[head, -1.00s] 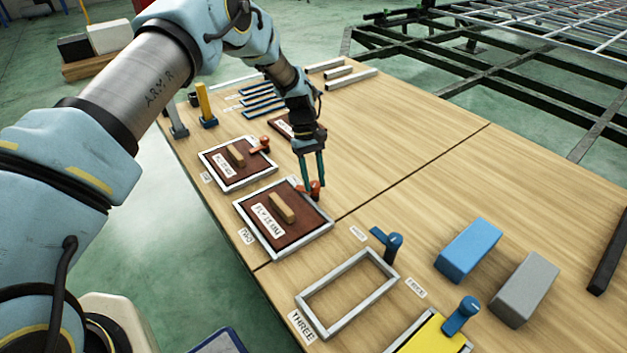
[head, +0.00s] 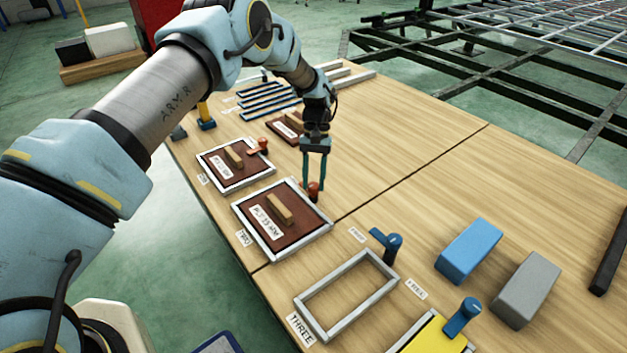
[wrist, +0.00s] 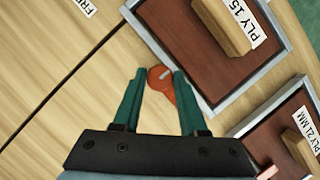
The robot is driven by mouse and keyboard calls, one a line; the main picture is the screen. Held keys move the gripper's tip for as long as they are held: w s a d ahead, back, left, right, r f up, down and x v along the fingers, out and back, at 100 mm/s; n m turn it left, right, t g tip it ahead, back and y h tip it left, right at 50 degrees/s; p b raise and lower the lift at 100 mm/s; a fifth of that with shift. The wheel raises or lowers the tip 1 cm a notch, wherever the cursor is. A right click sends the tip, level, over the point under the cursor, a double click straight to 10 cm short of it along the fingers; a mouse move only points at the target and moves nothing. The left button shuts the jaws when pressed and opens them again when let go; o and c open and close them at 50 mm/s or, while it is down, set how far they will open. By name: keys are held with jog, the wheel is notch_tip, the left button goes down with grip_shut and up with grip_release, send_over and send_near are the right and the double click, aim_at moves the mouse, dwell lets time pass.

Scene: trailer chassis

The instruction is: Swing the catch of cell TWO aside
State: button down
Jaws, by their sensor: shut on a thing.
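Cell TWO is a grey frame (head: 241,214) with a dark red-brown lid (head: 292,229) in it, bearing a wooden handle (head: 279,208) and a ply label. Its orange-red catch (head: 313,193) stands at the frame's far right side. My gripper (head: 314,185) reaches down from above and is shut on the catch. In the wrist view the catch (wrist: 160,77) sits between the green fingertips (wrist: 160,74), just outside the frame's edge (wrist: 165,60). Its arm points down and right in that view, away from the lid's middle; the right finger partly hides it.
Cell ONE's lidded frame (head: 203,165) with its red catch (head: 258,146) lies behind. Empty frame THREE (head: 310,310) and blue catches (head: 388,244) are nearer. Blue (head: 468,250) and grey (head: 525,287) blocks stand at right. The table's middle right is bare.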

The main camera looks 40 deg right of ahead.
dwell(0.3)
jog(key=shift+c, duration=2.2)
grip_release()
jog(key=v, duration=1)
jog(key=shift+w+r, duration=0.15)
jog(key=shift+r, duration=0.2)
jog(key=shift+d, duration=0.1)
